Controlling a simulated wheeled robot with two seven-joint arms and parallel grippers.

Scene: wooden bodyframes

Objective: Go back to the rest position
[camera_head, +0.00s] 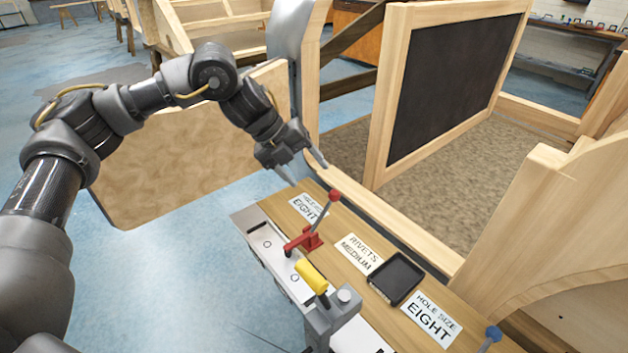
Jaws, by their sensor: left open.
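My left gripper (304,170) is open and empty. Its fingers point down and to the right, above the far end of a narrow wooden workbench (335,262). My left arm reaches in from the left side of the picture, bent at the elbow. My right gripper is not in view.
A yellow-handled tool (311,277) and a black tray (396,278) are on the bench, with a blue knob (493,333) at lower right. A wooden bodyframe with a dark panel (455,85) stands beyond. A wooden board (185,150) is behind my arm. Blue floor (150,290) is clear at left.

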